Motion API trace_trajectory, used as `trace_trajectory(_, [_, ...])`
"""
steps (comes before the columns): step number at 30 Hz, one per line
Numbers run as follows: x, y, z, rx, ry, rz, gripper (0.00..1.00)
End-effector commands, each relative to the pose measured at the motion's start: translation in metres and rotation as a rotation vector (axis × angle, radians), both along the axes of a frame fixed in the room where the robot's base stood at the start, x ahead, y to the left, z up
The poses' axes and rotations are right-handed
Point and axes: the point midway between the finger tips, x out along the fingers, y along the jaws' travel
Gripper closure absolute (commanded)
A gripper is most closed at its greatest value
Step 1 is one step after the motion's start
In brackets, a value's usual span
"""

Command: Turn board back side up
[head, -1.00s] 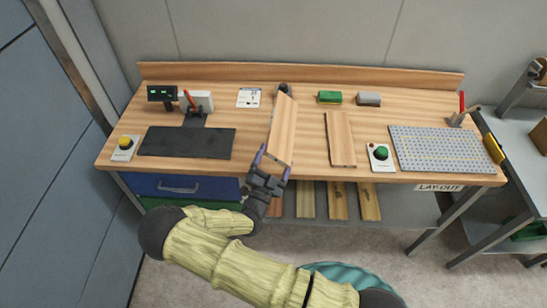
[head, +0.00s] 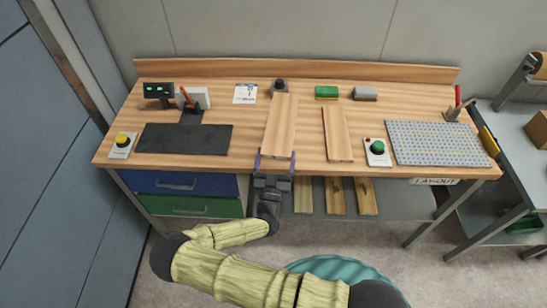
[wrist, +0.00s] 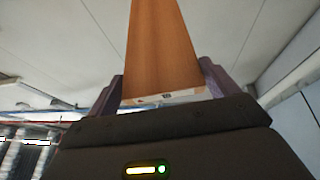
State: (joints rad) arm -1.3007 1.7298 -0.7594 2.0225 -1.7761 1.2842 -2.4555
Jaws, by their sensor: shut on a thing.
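A light wooden board (head: 281,123) is held by its near end in my gripper (head: 274,160) at the bench's front edge. Its long side points away from me, and its broad face shows in the head view. In the wrist view the board (wrist: 162,45) rises away between the two fingers of my gripper (wrist: 162,88), with ceiling behind it. My gripper is shut on the board's side edges. A second wooden board (head: 338,134) lies on the bench to the right. I cannot tell whether the held board touches the bench top.
A black mat (head: 184,139) lies left of the held board, and a perforated grey plate (head: 436,143) lies far right. More boards (head: 335,196) lie on the shelf below.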

Motion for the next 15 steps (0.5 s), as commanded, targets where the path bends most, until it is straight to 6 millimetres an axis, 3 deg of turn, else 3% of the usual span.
trace_trajectory(5, [-0.006, -0.047, -0.021, 0.005, -0.023, -0.198, 0.46])
trace_trajectory(10, [-0.029, -0.107, -0.051, 0.006, -0.025, -0.497, 0.46])
trace_trajectory(15, [-0.053, -0.141, -0.071, 0.004, -0.005, -0.715, 0.46])
